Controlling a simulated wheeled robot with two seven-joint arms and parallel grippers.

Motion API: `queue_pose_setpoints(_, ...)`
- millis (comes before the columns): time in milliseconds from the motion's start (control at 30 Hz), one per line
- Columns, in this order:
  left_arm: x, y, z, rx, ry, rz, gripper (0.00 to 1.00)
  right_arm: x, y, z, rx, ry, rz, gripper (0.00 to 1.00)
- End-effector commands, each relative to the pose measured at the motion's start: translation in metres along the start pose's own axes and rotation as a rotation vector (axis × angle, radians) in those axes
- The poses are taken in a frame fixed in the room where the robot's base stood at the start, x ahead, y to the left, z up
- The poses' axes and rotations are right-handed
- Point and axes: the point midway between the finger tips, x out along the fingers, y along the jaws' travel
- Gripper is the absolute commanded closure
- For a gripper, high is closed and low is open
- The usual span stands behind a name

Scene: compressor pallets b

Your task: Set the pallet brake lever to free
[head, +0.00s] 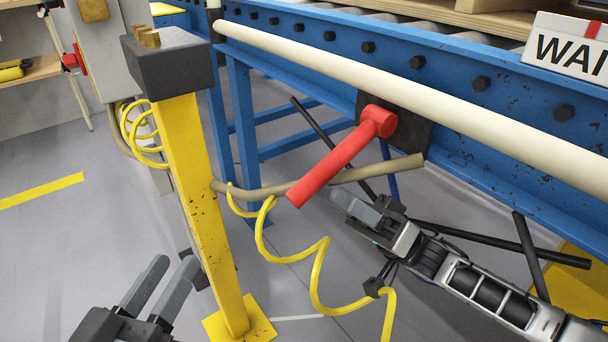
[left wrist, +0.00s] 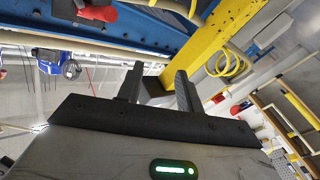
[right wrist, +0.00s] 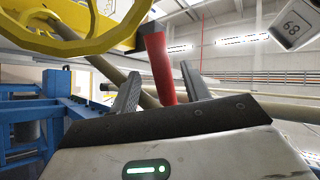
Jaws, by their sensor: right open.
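The red brake lever (head: 335,168) is on a black plate (head: 412,130) on the side of the blue conveyor frame. It slopes down and to the left from its round hub, its free end lowest. My right gripper (head: 352,203) is open just below and right of the lever's free end. In the right wrist view the lever (right wrist: 158,65) shows upright between the two open fingers (right wrist: 160,82), and they do not appear to grip it. My left gripper (head: 172,268) is open and empty at the lower left, left of the yellow post, away from the lever.
A yellow post (head: 190,190) with a dark cap stands left of the lever. A coiled yellow hose (head: 318,275) hangs below it. A cream rail (head: 400,90) runs along the blue conveyor (head: 450,60). Open floor (head: 60,240) lies at the left.

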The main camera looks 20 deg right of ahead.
Motion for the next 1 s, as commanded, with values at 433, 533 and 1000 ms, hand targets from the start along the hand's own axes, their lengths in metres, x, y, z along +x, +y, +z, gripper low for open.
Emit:
queue_pose_setpoints(433, 0.004, 0.000, -0.015, 0.100, 0.093, 0.021, 0.64, 0.063, 0.000, 0.000, -0.001, 0.000, -0.001, 0.53)
queue_pose_setpoints(533, 0.005, 0.000, -0.017, 0.107, 0.100, 0.023, 0.64, 0.065, 0.000, 0.000, 0.000, 0.000, 0.000, 0.53)
queue_pose_setpoints(1000, 0.006, 0.001, -0.020, 0.112, 0.108, 0.030, 0.64, 0.065, 0.000, 0.000, 0.000, 0.001, 0.001, 1.00)
